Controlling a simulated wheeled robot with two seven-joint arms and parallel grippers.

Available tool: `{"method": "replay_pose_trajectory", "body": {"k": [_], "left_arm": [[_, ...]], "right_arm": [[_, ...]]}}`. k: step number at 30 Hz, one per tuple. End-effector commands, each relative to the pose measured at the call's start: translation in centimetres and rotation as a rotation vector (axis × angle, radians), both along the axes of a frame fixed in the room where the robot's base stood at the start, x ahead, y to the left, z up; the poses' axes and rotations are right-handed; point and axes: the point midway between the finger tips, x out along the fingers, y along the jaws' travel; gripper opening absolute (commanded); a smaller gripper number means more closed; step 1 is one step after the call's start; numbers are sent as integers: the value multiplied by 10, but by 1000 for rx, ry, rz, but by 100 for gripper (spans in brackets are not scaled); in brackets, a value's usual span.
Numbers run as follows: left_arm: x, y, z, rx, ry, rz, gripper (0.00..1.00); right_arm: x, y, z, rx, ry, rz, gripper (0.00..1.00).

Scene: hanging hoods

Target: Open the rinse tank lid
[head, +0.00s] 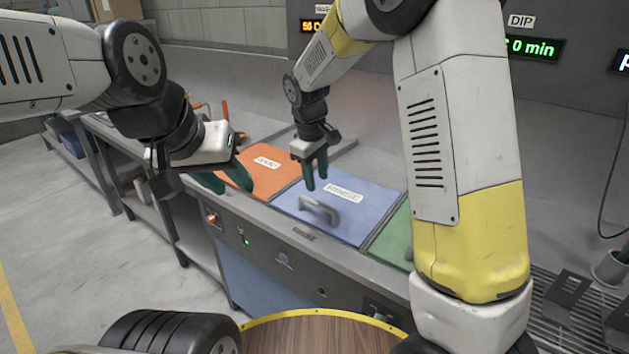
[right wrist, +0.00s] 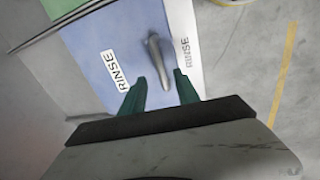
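The rinse tank lid (head: 350,194) is a blue panel lying flat and closed, with a white label and a grey bar handle (head: 318,208) near its front edge. It also shows in the right wrist view (right wrist: 96,40), with its handle (right wrist: 158,62) upright in the picture. My right gripper (head: 316,182) points down above the lid, behind the handle in the head view. Its green fingers are apart and empty; in the right wrist view (right wrist: 160,92) the handle appears beyond and between them. My left gripper (head: 226,182) is open and empty near the orange lid's front left.
An orange lid (head: 255,176) lies left of the rinse lid and a green lid (head: 393,238) right of it, partly hidden by my right arm. The bench front carries knobs and lights. A round wooden top (head: 320,335) is close in front. A rack (head: 560,300) stands at right.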

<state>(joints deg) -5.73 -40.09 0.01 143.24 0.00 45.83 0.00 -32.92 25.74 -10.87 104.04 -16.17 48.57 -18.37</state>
Motion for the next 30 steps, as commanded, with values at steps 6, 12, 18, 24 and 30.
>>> {"method": "replay_pose_trajectory", "body": {"k": [6,12,18,24,30], "left_arm": [[0,0,0,0,0,0,36],[0,0,0,0,0,0,36],[0,0,0,0,0,0,36],[0,0,0,0,0,0,36],[0,0,0,0,0,0,36]], "right_arm": [[8,10,-21,-36,12,43,38],[12,6,-50,-37,13,42,38],[17,3,-79,-36,13,42,38],[19,1,-91,-35,11,41,38],[19,1,-91,-34,10,40,38]]}}
